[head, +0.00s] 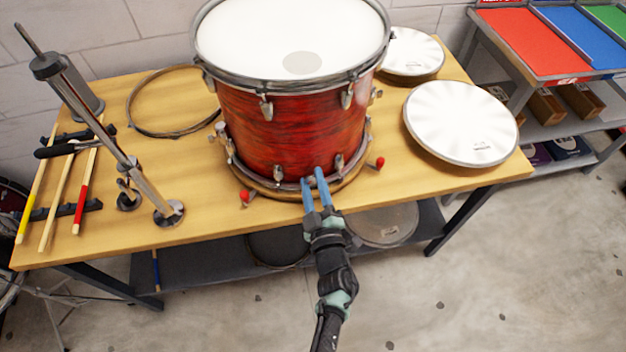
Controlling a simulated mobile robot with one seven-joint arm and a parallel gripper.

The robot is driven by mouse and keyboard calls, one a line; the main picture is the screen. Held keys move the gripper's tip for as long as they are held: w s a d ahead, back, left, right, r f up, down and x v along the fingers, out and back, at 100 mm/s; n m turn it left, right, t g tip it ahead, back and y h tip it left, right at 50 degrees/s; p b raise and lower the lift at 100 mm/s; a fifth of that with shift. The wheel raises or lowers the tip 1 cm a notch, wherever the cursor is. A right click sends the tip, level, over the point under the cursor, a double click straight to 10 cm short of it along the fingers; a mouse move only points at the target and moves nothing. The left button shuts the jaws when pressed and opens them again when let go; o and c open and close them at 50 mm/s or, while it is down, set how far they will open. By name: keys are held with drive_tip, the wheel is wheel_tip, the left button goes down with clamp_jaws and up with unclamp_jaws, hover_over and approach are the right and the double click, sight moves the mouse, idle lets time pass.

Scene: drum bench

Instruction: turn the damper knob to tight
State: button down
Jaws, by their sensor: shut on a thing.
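A red wood-grain drum (290,130) with a white head (265,35) and chrome hardware stands upright on a round wooden base (268,189) on the bench. My gripper (315,181) reaches in from the front, its two blue fingers against the drum's lower front rim. The fingers are shut on a small part there, taken as the damper knob, which they hide almost wholly. Its setting and any tight mark cannot be read. Small red knobs show at the base's left (245,197) and right (380,162), both apart from my gripper.
White drumheads (462,122) lie to the right on the wooden bench (215,220). A hoop (135,115), drumsticks (85,190) and a tall metal stand (125,160) are to the left. Darker heads (385,225) lie on the shelf below. The bench's front edge is under my arm.

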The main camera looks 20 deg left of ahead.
drive_tip(key=shift+m, duration=0.4)
drive_tip(key=shift+c, duration=2.3)
unclamp_jaws()
drive_tip(key=p+v, duration=0.1)
drive_tip(key=v, duration=1.2)
drive_tip(key=shift+p, duration=0.3)
